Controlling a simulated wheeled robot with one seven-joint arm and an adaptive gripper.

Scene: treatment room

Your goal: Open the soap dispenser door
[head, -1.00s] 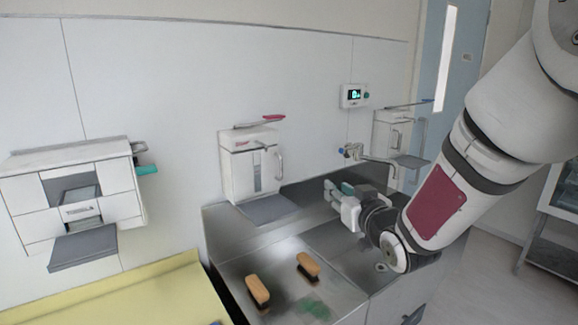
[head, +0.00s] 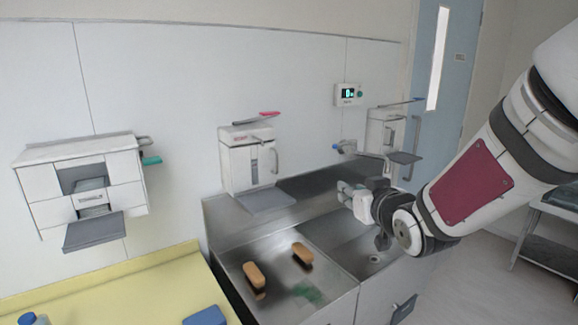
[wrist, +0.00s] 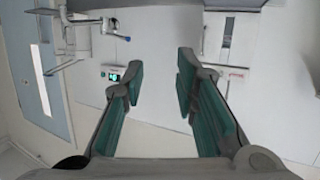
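Two similar white wall dispensers are in the head view. The middle one (head: 237,164) has a red-tipped lever on top, a clear slot, a handle on its right side and a grey tray below. The right one (head: 374,136) has a blue-tipped lever and a similar handle; both fronts look closed. I cannot tell which one the task means. My gripper (head: 347,191) is open and empty above the steel sink, right of the middle dispenser and apart from it. In the upside-down wrist view, the gripper (wrist: 160,75) has its green-padded fingers spread; the middle dispenser (wrist: 231,38) is beyond the right finger.
A tap (head: 347,149) projects from the wall above the steel sink counter (head: 345,262), left of the right dispenser. Two brown-topped brushes (head: 254,275) lie on the counter. A wall display (head: 348,94) hangs above. A white drawer unit (head: 45,182) and yellow surface (head: 150,275) are at left.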

